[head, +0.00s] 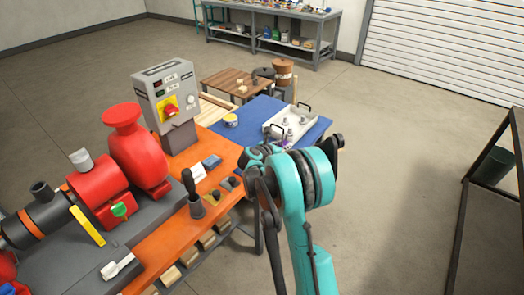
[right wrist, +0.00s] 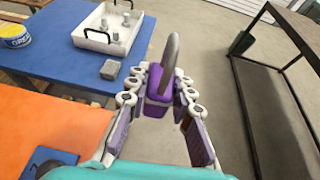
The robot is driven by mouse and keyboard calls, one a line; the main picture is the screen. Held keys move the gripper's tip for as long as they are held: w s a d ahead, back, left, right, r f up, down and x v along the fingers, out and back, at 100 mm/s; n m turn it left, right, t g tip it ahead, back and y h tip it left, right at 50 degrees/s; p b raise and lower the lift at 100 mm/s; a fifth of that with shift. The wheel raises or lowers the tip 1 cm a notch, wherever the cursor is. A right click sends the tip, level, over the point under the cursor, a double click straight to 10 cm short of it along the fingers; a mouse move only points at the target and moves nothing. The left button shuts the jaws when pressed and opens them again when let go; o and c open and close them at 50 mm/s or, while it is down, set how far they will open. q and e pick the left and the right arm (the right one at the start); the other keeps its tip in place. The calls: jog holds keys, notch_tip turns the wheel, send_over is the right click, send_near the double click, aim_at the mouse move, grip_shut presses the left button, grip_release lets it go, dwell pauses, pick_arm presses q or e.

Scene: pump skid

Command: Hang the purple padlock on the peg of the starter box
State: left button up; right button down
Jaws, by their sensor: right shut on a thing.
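The purple padlock (right wrist: 158,84) is in the right wrist view, with its grey shackle pointing up and away. My right gripper (right wrist: 161,92) is shut on the padlock's body, one finger on each side. The starter box (head: 168,94) is a grey box with a red and yellow switch, standing at the back of the orange bench, left of my right arm. Its peg is too small to tell clearly. My left gripper is not in view.
A blue table (head: 258,117) holds a white tray (right wrist: 98,42) with black handles, a yellow tin (head: 230,120) and a grey block (right wrist: 110,69). The orange bench (head: 215,147) carries a red pump (head: 133,150) and small items. A dark rack (head: 487,170) stands right; floor between is clear.

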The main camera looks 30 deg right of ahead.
jog(key=d, duration=0.2)
jog(key=shift+s+d+f+m+g, duration=0.15)
jog(key=shift+d+f+m+g, duration=0.1)
jog(key=shift+d+m+g, duration=0.15)
jog(key=shift+h, duration=0.3)
jog(key=w+a+f+b, duration=0.1)
jog(key=w+a+f, duration=0.1)
jog(key=w, duration=0.1)
jog(key=w+a+f+b, duration=0.1)
jog(key=w+a+f, duration=0.2)
jog(key=w+a+f+b, duration=0.2)
jog(key=w+a, duration=0.1)
jog(key=shift+f, duration=0.25)
notch_tip(320, 180, down, 2)
jog(key=shift+s+d+f+b, duration=0.1)
jog(key=shift+f+b, duration=0.15)
jog(key=shift+b, duration=0.45)
jog(key=shift+f, duration=0.3)
jog(key=shift+f, duration=0.1)
